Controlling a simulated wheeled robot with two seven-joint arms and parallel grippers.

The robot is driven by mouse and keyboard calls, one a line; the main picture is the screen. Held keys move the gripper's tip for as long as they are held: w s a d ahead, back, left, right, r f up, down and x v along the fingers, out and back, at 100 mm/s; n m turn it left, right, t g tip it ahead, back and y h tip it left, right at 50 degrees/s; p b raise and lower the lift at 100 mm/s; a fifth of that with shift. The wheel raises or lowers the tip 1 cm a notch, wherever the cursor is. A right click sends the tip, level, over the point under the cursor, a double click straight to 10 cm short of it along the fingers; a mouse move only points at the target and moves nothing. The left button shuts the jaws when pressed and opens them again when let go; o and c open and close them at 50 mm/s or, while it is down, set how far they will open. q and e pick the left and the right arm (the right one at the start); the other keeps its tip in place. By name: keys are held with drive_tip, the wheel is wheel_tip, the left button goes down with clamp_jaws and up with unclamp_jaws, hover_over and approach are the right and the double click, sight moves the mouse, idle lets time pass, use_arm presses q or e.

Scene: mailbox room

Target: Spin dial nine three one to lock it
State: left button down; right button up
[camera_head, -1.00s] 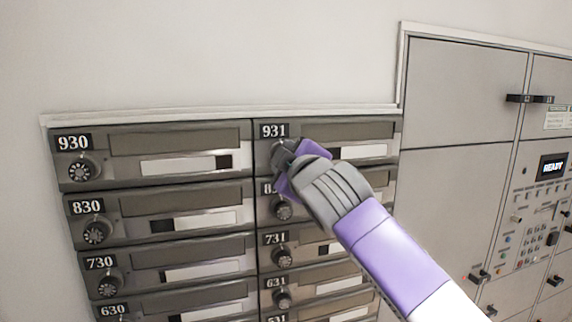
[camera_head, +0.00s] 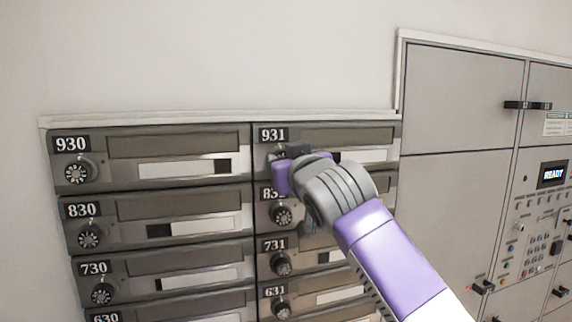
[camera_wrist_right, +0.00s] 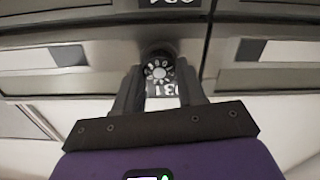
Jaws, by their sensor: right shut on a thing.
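The mailbox door labelled 931 (camera_head: 375,135) is at the top of the right column in the head view. Its dial is hidden there behind my right gripper (camera_head: 284,163). In the right wrist view the picture is turned over, and the black dial with pale marks (camera_wrist_right: 158,70) sits between the two fingertips of my right gripper (camera_wrist_right: 158,75). The fingers are shut on the dial from both sides. My left gripper is not in view.
The door 831 with its dial (camera_head: 281,215) is close below my right gripper, partly covered by my arm. Door 930 with its dial (camera_head: 76,172) is to the left. Grey lockers (camera_head: 455,110) and a panel with a READY screen (camera_head: 552,174) are at the right.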

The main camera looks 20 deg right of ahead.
drive_tip(key=shift+m, duration=0.5)
drive_tip(key=o, duration=1.1)
drive_tip(key=shift+c, duration=0.2)
drive_tip(key=s+b, duration=0.2)
drive_tip(key=s, duration=0.5)
drive_tip(key=shift+s, duration=0.3)
drive_tip(key=shift+d, duration=0.1)
